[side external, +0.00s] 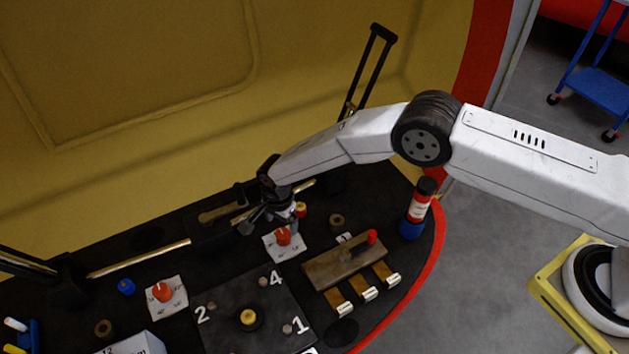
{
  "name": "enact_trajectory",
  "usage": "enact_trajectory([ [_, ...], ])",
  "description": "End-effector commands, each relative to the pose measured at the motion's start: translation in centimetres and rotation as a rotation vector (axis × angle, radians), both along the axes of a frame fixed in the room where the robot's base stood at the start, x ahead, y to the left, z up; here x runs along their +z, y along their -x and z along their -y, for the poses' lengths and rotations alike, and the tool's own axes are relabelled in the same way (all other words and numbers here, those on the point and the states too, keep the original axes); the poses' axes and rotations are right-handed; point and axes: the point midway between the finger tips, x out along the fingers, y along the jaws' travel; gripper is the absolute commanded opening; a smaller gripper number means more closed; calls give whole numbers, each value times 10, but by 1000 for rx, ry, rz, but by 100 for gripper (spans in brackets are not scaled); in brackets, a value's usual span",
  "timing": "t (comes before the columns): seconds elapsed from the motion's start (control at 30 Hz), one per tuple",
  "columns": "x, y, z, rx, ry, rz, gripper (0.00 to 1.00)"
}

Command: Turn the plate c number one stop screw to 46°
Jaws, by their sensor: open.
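A dark square plate (232,318) lies on the black bench, with a yellow knob (248,319) at its middle. White numbers 1, 2 and 4 mark it, and a small grey screw (287,329) sits beside the 1. Its plate letter and the screw's angle cannot be read. Two red-orange knobs stand on white dial cards, one left of the plate (162,292) and one behind it (283,236). My gripper (268,218) is open, just above and behind the rear dial card, away from the numbered screw. Nothing shows in its jaws.
A wooden block (345,262) with a red peg and several tabs stands right of the plate. A red and black cylinder (420,207) stands in a blue base at the right edge. A brass rod (140,257) runs behind, near the yellow wall (130,100).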

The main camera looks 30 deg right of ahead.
Motion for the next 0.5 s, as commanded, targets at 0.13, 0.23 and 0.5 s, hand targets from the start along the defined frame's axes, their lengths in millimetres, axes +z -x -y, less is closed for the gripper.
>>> enact_trajectory([
  [0.13,-16,1,0,0,1,-2,91],
  [0.23,-27,1,0,0,1,-2,91],
  [0.5,-49,0,0,0,0,0,91],
])
